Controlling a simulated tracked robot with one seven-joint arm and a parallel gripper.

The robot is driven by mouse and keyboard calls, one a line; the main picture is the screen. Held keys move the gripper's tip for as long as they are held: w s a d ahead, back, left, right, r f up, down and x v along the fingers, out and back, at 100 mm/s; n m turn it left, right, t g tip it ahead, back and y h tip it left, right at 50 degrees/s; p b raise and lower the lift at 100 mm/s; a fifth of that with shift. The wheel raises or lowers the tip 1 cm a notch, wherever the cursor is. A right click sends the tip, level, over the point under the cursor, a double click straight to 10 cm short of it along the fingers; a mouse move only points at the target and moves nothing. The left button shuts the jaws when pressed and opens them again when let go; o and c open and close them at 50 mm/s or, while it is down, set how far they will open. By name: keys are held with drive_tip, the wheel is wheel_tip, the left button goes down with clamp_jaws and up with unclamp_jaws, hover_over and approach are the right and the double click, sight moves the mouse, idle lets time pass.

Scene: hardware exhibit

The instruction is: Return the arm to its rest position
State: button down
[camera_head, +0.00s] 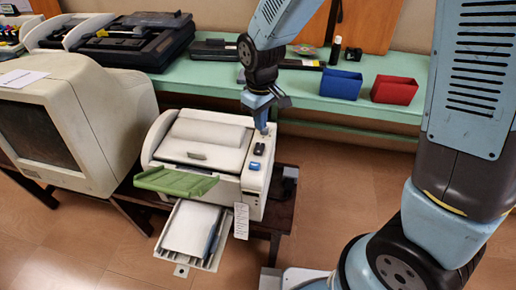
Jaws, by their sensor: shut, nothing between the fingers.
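My arm reaches in from the right and over the top of the view, blue-grey with black joints. My gripper (265,126) points down at the right side of the white printer (205,137), close above its control panel. Its fingers are shut and hold nothing. I cannot tell whether the fingertips touch the panel. The printer has a green flap (175,182) folded out in front and a paper tray (193,228) pulled out below.
A beige monitor (95,110) stands left of the printer. Behind, a green bench (300,90) carries a blue bin (340,83), a red bin (394,90) and black devices. The printer rests on a low dark table (283,205). Wooden floor (335,190) is clear to the right of it.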

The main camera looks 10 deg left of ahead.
idle(0.4)
drive_tip(key=d+r+m+t+y, duration=0.1)
drive_tip(key=d+r+m+t, duration=0.3)
drive_tip(key=d+r, duration=1.2)
drive_tip(key=s+d+r+m, duration=0.3)
drive_tip(key=s+d+r, duration=0.1)
drive_tip(key=d, duration=0.3)
drive_tip(key=s+d+r+m+t+h, duration=0.1)
drive_tip(key=s+d+r+m, duration=0.3)
drive_tip(key=s+d, duration=0.2)
drive_tip(key=shift+s+d+t, duration=0.3)
drive_tip(key=shift+s+d, duration=0.1)
drive_tip(key=shift+d, duration=0.25)
drive_tip(key=shift+a+r, duration=0.1)
